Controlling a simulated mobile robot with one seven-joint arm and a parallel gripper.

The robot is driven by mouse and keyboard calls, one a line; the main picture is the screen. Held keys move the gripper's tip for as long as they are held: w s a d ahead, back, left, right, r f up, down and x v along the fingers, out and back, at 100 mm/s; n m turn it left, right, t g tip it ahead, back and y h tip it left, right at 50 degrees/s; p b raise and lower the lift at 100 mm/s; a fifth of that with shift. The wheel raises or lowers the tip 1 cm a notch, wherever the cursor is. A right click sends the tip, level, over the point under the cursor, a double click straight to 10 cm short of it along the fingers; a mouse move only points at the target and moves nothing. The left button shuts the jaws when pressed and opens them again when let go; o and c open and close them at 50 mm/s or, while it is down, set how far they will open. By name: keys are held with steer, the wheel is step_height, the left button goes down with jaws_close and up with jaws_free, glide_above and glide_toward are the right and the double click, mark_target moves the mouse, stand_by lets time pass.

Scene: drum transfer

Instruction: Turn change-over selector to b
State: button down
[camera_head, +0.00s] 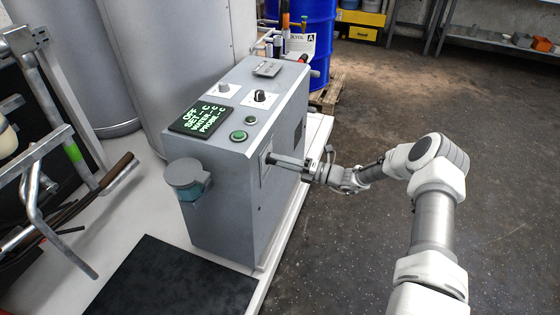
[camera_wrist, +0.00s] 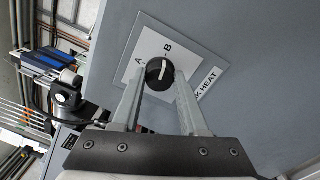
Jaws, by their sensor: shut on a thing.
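The change-over selector is a round black knob (camera_wrist: 159,73) with a white pointer mark, on a white plate (camera_wrist: 150,42) lettered A and B. In the wrist view the mark lies on the upper right of the knob, roughly toward B; its exact setting is hard to tell. My gripper (camera_wrist: 160,86) has one finger on each side of the knob and is shut on it. In the head view my gripper (camera_head: 276,159) reaches the right side face of the grey cabinet (camera_head: 225,215), and it hides the knob there.
The cabinet top carries a dark display (camera_head: 196,117) with green text, a black knob (camera_head: 260,97) and green buttons (camera_head: 238,136). A blue drum (camera_head: 312,45) stands behind on a pallet. A metal-tube frame (camera_head: 40,150) is at left. The dark floor at right is clear.

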steer(key=shift+c, duration=2.2)
jaws_free()
steer(key=shift+d, duration=0.1)
steer(key=p+v, duration=0.1)
steer(key=v, duration=1.6)
steer(key=shift+f, duration=0.15)
steer(key=shift+s+d, duration=0.1)
